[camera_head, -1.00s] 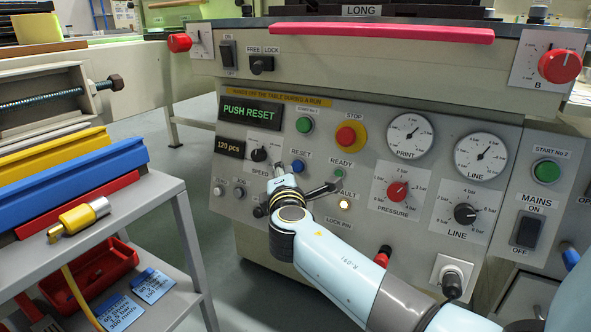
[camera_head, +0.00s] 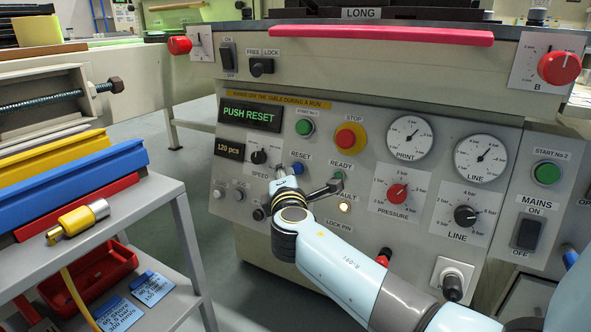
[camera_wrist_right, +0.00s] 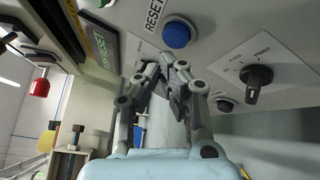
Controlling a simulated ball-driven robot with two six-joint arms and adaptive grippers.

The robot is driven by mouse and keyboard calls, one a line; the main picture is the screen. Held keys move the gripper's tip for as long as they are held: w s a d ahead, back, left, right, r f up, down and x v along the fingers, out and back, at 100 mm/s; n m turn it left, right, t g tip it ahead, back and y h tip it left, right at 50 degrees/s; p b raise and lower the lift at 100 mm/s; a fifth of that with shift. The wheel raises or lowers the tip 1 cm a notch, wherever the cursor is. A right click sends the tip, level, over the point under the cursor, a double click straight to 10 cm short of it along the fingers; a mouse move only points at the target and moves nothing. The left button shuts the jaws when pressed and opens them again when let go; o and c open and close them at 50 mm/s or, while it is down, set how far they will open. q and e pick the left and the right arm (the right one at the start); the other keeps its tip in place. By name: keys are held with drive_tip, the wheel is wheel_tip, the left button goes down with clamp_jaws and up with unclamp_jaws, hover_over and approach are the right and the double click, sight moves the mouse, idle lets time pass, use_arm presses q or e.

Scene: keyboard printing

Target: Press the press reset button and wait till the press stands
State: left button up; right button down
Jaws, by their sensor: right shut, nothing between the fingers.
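The blue reset button (camera_head: 298,168) sits on the press's front panel under the label RESET. It also shows uncovered in the right wrist view (camera_wrist_right: 178,33). My right gripper (camera_wrist_right: 166,62) is shut and empty, its fingertips close to the button's edge; I cannot tell whether they touch it. In the head view its fingers reach the panel just left of the button. The display (camera_head: 251,115) reads PUSH RESET. The fault lamp (camera_head: 345,207) glows warm; the ready lamp (camera_head: 338,175) is green. My left gripper is out of view.
A red stop button (camera_head: 346,137) on yellow and a green start button (camera_head: 305,127) sit above. The pressure knob (camera_head: 397,192) is to the right. A cart with blue and yellow bars (camera_head: 80,170) stands at left.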

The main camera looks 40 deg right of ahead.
drive_tip(key=shift+d, duration=0.1)
idle(0.5)
drive_tip(key=shift+w+d+f, duration=0.15)
drive_tip(key=shift+d, duration=0.15)
drive_tip(key=shift+w+d+f+b, duration=0.1)
drive_tip(key=shift+w+d+b, duration=0.1)
drive_tip(key=shift+d+b, duration=0.2)
idle(0.8)
idle(0.3)
drive_tip(key=shift+s+a+r, duration=0.15)
drive_tip(key=shift+s+a, duration=0.05)
drive_tip(key=shift+a, duration=0.2)
drive_tip(key=shift+s+a+r, duration=0.15)
drive_tip(key=shift+a, duration=0.2)
drive_tip(key=a, duration=0.1)
drive_tip(key=s+a+r, duration=0.1)
drive_tip(key=a, duration=0.1)
drive_tip(key=a+p, duration=0.1)
drive_tip(key=shift+s+a+r, duration=0.2)
drive_tip(key=shift+s+r, duration=0.05)
drive_tip(key=shift+s, duration=0.15)
